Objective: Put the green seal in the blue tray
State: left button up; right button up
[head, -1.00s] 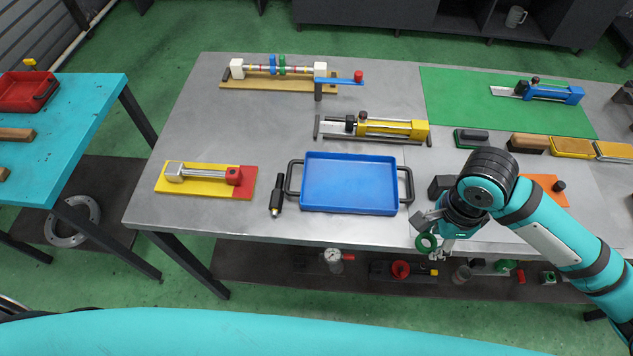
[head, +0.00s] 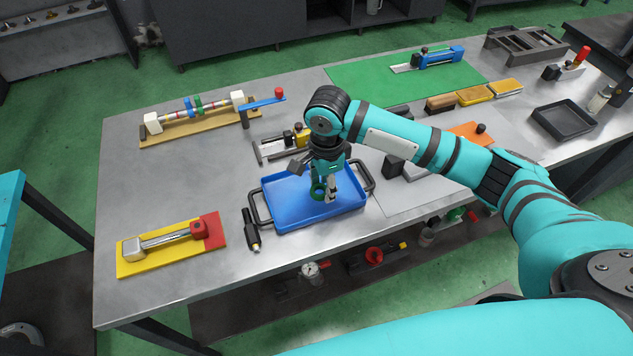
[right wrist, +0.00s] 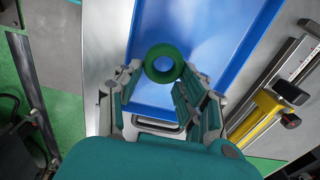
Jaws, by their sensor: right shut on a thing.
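The green seal (head: 317,197) is a thick green ring. My right gripper (head: 323,190) is shut on it, over the blue tray (head: 272,187). In the right wrist view the green seal (right wrist: 163,49) sits between the fingertips, with the floor of the blue tray (right wrist: 212,32) behind it. The seal appears to be held above the tray floor; the exact gap is hard to tell. The tray is otherwise empty where it shows; my gripper hides part of it. My left gripper is not in view.
A rod with coloured rings (head: 190,110) stands on a wooden board behind the tray. A yellow fixture (head: 301,137) is close behind my gripper. A black tool (head: 251,231) lies left of the tray, and a yellow-red board (head: 172,244) farther left. Bare table lies between them.

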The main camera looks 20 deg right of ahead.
aim_at(318, 184)
jog(key=w, duration=0.3)
jog(key=shift+a+f, duration=0.2)
jog(key=shift+a, duration=0.1)
notch_tip(318, 184, down, 3)
jog(key=shift+r+p, duration=0.1)
jog(key=shift+p, duration=0.4)
jog(key=shift+f, duration=0.3)
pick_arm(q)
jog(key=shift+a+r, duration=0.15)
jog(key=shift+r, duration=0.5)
pick_arm(e)
jog(key=shift+f, duration=0.15)
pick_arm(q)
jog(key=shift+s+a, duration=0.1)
pick_arm(e)
jog(key=o, duration=0.9)
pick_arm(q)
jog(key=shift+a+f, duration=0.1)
